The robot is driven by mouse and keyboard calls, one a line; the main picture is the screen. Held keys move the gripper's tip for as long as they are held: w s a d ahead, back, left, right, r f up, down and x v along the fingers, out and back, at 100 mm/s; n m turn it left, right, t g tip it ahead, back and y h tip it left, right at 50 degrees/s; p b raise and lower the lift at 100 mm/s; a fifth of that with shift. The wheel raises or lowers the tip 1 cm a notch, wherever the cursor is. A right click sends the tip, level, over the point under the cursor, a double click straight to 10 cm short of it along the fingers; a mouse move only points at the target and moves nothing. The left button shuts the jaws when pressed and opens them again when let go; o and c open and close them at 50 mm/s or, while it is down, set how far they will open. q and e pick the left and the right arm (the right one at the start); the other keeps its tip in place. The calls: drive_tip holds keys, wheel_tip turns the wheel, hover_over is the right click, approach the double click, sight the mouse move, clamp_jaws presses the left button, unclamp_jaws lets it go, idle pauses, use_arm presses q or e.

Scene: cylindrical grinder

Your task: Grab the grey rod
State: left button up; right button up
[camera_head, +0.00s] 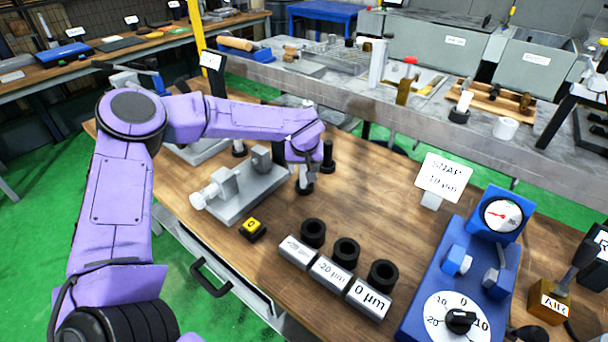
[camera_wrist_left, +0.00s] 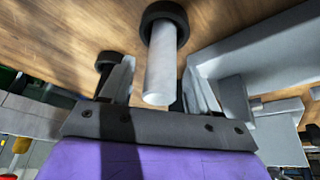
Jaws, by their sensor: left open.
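The grey rod (camera_wrist_left: 161,75) stands in a round black base (camera_wrist_left: 165,14) on the wooden table. In the head view only its lower part (camera_head: 303,181) shows below my left gripper (camera_head: 306,169). In the left wrist view my left gripper (camera_wrist_left: 158,84) is open, with one finger on each side of the rod. A gap shows beside the rod, and I cannot tell whether either finger touches it. My right gripper is not in view.
A dark rod on a black base (camera_head: 328,157) stands close to the right of the gripper. A grey fixture (camera_head: 247,190) stands to the left. Black rings (camera_head: 346,250) and labelled blocks (camera_head: 331,272) lie nearer the front. A blue gauge stand (camera_head: 440,265) is at the right.

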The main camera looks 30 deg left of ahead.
use_arm(q)
drive_tip(key=shift+d, duration=0.1)
clamp_jaws()
drive_tip(key=shift+w+r, duration=0.1)
drive_tip(key=shift+r, duration=0.05)
